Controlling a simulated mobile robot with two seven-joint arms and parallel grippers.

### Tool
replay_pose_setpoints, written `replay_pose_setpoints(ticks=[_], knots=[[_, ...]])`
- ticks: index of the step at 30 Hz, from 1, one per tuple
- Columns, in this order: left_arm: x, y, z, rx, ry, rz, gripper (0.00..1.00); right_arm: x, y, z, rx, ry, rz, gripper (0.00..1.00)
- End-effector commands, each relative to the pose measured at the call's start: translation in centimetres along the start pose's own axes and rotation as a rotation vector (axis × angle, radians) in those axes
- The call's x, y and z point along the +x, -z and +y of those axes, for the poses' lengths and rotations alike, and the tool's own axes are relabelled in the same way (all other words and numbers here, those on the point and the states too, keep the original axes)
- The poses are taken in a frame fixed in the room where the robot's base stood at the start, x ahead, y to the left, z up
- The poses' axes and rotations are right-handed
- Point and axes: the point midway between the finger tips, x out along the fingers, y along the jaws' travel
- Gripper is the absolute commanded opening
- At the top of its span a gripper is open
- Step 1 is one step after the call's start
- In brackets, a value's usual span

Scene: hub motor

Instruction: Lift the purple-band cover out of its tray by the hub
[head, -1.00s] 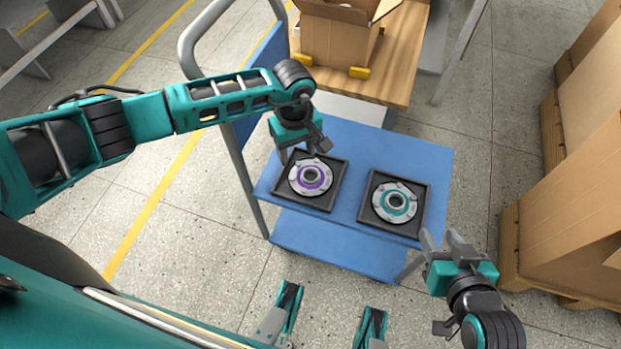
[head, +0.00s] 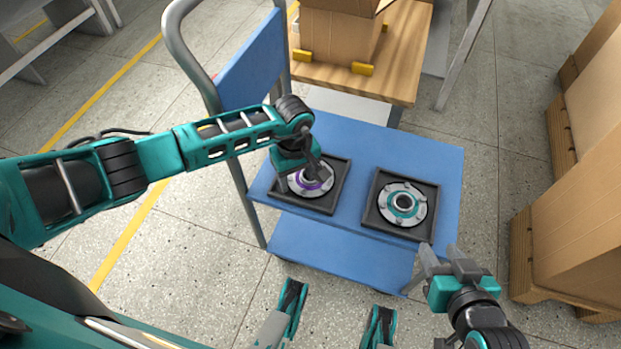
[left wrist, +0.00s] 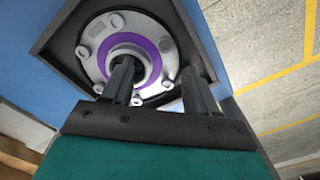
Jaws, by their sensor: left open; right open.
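The purple-band cover (head: 324,185), a silver disc with a purple ring and a central hub, lies flat in its dark square tray (head: 341,188) on the cart. It fills much of the left wrist view (left wrist: 92,62). My left gripper (head: 302,179) is open and low over the cover. In the left wrist view (left wrist: 158,68) one finger overlaps the hub hole (left wrist: 145,62) and the other overlaps the cover's right side near the tray wall. Whether the fingers touch anything cannot be told. My right gripper (head: 440,254) is open and empty, off the cart's front right corner.
A teal-band cover (head: 416,216) lies in a second dark tray (head: 432,206) to the right on the blue cart (head: 375,150). A wooden table (head: 405,75) with a cardboard box (head: 335,38) stands behind. Large cartons (head: 585,200) stand at the right.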

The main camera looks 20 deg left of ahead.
Motion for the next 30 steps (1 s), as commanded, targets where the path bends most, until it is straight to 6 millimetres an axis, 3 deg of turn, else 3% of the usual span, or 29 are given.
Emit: replay_pose_setpoints(ticks=[2, 16, 25, 30], knots=[[-0.1, 0.0, 0.0, 0.0, 0.0, 0.0, 0.59, -0.1, 0.4, 0.0, 0.0, 0.001, 0.007, 0.43], [-0.1, 0.0, 0.0, 0.0, 0.0, 0.001, 0.15, 0.1, 0.3, -0.1, 0.0, 0.001, 0.006, 0.43], [-0.4, 0.1, 0.1, 0.001, -0.002, 0.002, 0.15, 0.0, 0.3, -0.1, 0.0, 0.001, 0.006, 0.43], [-1.9, 0.1, 0.1, 0.002, -0.003, 0.004, 0.15, -0.2, 0.7, -0.1, 0.0, 0.0, 0.008, 0.43]])
